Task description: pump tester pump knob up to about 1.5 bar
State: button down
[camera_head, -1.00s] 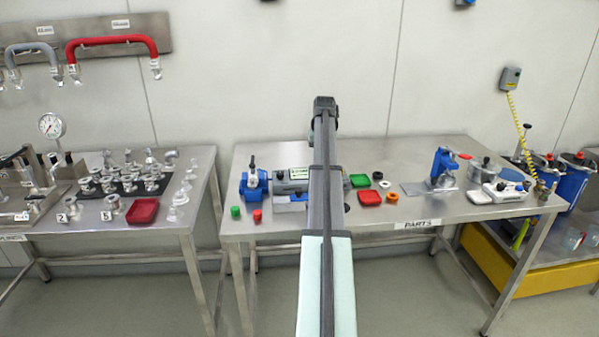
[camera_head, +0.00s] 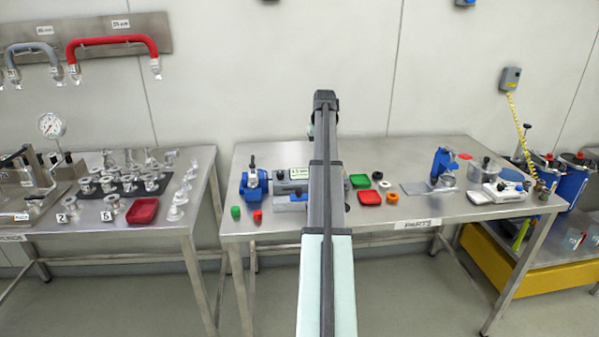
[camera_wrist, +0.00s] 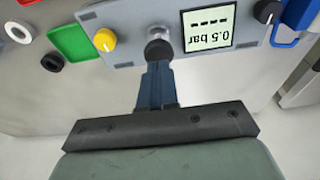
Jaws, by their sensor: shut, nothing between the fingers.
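The tester (camera_head: 282,186) stands on the middle table in the head view, partly hidden behind my arm. In the wrist view its grey panel (camera_wrist: 130,22) appears upside down, with a display (camera_wrist: 208,27) reading 0.5 bar above a row of dashes. A round dark-grey knob (camera_wrist: 158,48), seemingly the pump knob, sits between a yellow knob (camera_wrist: 104,39) and the display. A black knob (camera_wrist: 267,11) is on the display's other side. My gripper (camera_wrist: 157,70) is shut and empty, its fingertips right at the grey knob; whether they touch it I cannot tell. The head view hides the fingertips.
A green tray (camera_wrist: 75,40), a white ring (camera_wrist: 18,32) and a black ring (camera_wrist: 52,61) lie beside the tester. A blue clamp-like device (camera_head: 253,186) stands at its left, and a blue press (camera_head: 443,168) farther right. The table front has free room.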

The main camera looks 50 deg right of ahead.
jog(key=shift+f, duration=1.95)
jog(key=shift+r, duration=2)
jog(key=shift+f, duration=2.1)
jog(key=shift+r, duration=2.15)
jog(key=shift+r, duration=0.1)
jog(key=shift+r, duration=2.4)
